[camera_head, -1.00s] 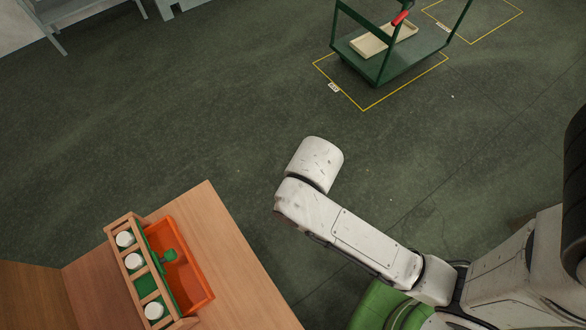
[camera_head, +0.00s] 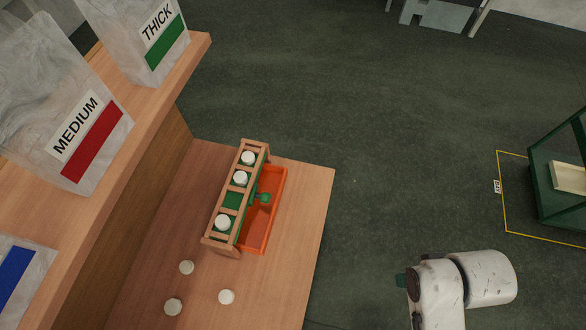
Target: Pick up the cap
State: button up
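The frames do not tell which cap is meant. My arm shows at the lower right, off the table. My gripper is not visible.
An orange tray (camera_head: 276,204) with a green piece (camera_head: 263,198) adjoins the rack. Bags marked MEDIUM (camera_head: 75,122) and THICK (camera_head: 158,38) stand on a raised shelf at the left. A green cart (camera_head: 553,190) stands at the far right. Floor between table and cart is clear.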

aim_at(226, 295)
jog(key=u, duration=0.85)
jog(key=k, duration=0.05)
